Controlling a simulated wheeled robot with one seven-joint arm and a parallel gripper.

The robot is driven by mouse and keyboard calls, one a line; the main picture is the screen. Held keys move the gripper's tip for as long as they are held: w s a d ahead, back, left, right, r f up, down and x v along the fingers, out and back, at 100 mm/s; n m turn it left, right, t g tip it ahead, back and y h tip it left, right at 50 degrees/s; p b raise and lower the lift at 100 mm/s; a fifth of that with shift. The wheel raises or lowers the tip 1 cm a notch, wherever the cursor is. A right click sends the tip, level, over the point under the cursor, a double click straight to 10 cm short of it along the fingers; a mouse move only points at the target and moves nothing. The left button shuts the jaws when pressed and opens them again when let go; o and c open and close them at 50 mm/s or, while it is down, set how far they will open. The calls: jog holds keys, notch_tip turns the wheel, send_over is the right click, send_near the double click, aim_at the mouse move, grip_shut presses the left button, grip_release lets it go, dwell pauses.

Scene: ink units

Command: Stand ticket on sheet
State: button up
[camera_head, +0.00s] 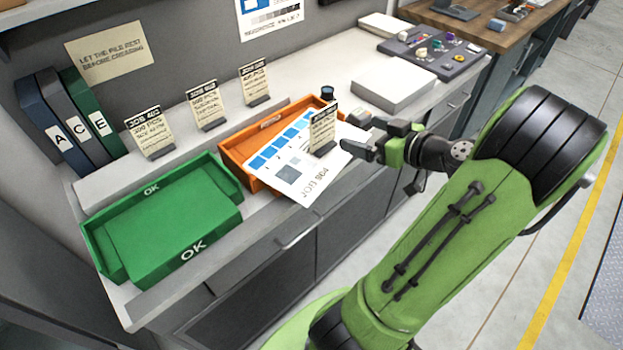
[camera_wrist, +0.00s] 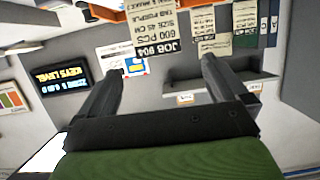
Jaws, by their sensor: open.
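The ticket (camera_head: 322,126) is a small cream card with a black top strip and a dark foot. It stands upright on the right part of the white sheet (camera_head: 287,178). The sheet has blue squares, reads JOB 904 and lies across the orange tray (camera_head: 237,153), jutting past its front edge. My gripper (camera_head: 353,133) is open just right of the ticket. In the wrist view the ticket (camera_wrist: 160,35), marked JOB 904, shows upside down beyond the spread fingertips (camera_wrist: 163,67), with nothing held between them. The ticket's foot is out of that view.
Three similar tickets (camera_head: 207,105) stand on the ledge behind. A green OK tray (camera_head: 215,235) is at left, beside upright binders (camera_head: 68,120). A white box (camera_head: 393,88) and a dark parts tray (camera_head: 430,52) are to the right. The counter's front edge is close below the sheet.

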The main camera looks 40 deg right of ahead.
jog(key=w+a+n+g+y, duration=0.1)
jog(key=w+a+g, duration=0.25)
jog(key=a, duration=0.55)
jog(key=w+a+n+g+y, duration=0.15)
jog(key=a+g, duration=0.25)
jog(key=a, duration=0.5)
jog(key=s+a+r+m+g+h, duration=0.1)
jog(key=s+a+r+m+h, duration=0.2)
jog(key=s+a, duration=0.8)
jog(key=shift+s, duration=1.15)
jog(key=shift+d, duration=0.1)
